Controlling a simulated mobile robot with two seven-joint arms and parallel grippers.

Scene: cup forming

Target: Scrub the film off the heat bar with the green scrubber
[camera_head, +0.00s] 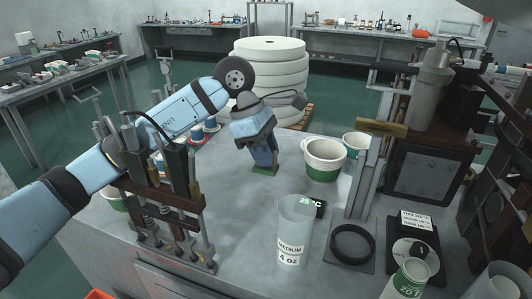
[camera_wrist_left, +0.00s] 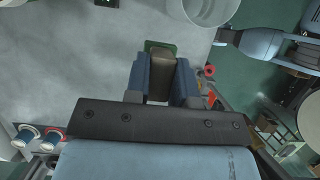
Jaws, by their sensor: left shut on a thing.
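My left gripper (camera_head: 265,155) points down over the middle of the table and is shut on a brown block (camera_wrist_left: 160,75), apparently the scrubber's handle. The scrubber's green pad (camera_head: 264,170) shows below the fingertips at the table top. It also shows past the fingers in the left wrist view (camera_wrist_left: 152,45). A brass-coloured bar (camera_head: 382,128), which may be the heat bar, stands apart to the right, above a grey upright by the dark machine. I cannot make out any film on it. My right gripper is not in view.
A white and green cup (camera_head: 323,158) stands just right of the gripper. A clear "MEDIUM 4 OZ" cup (camera_head: 293,232) and a black ring (camera_head: 353,244) are nearer. A press-like fixture (camera_head: 165,215) stands under my left arm. The table between fixture and clear cup is clear.

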